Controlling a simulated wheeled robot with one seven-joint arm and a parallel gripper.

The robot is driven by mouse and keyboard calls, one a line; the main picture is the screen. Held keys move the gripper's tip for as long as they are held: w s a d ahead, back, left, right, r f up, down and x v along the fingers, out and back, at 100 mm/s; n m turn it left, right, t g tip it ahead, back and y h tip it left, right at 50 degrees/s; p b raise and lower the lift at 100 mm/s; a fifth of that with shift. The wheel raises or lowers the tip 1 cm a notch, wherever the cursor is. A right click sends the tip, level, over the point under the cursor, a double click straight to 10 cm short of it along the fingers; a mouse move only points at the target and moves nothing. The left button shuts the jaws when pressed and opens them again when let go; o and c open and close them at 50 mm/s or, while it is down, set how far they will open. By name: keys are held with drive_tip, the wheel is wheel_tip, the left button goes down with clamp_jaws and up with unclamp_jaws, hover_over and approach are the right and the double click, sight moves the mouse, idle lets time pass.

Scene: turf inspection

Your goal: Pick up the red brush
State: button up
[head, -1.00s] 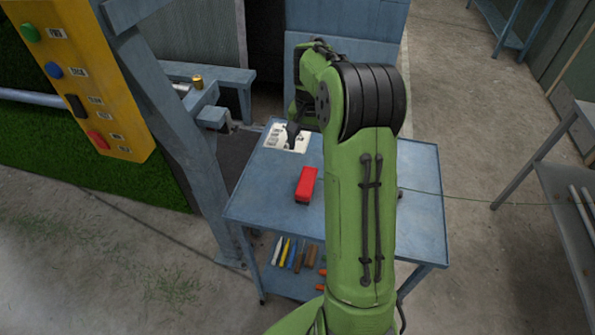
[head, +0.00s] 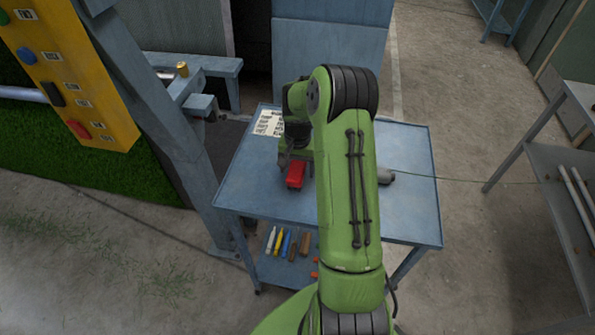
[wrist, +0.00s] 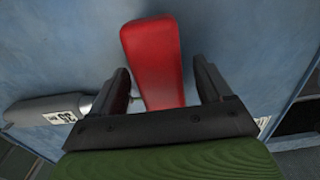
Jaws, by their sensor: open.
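The red brush (head: 296,175) lies on the blue table (head: 405,215), left of my green arm in the head view. In the wrist view the red brush (wrist: 153,60) shows as a plain red block with its near end between my two dark fingers. My gripper (wrist: 164,85) is open, with a finger on each side of the brush and a gap visible on both sides. In the head view my gripper (head: 295,160) is over the far part of the brush and hides some of it. I cannot tell how high the fingers are above the table.
A grey cylinder with a label (wrist: 50,110) lies on the table left of the brush in the wrist view. A printed white sheet (head: 268,123) lies at the table's far left corner. Several coloured sticks (head: 284,243) lie on the lower shelf. A blue post (head: 165,120) stands left of the table.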

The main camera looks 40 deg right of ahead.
drive_tip(key=c, duration=1)
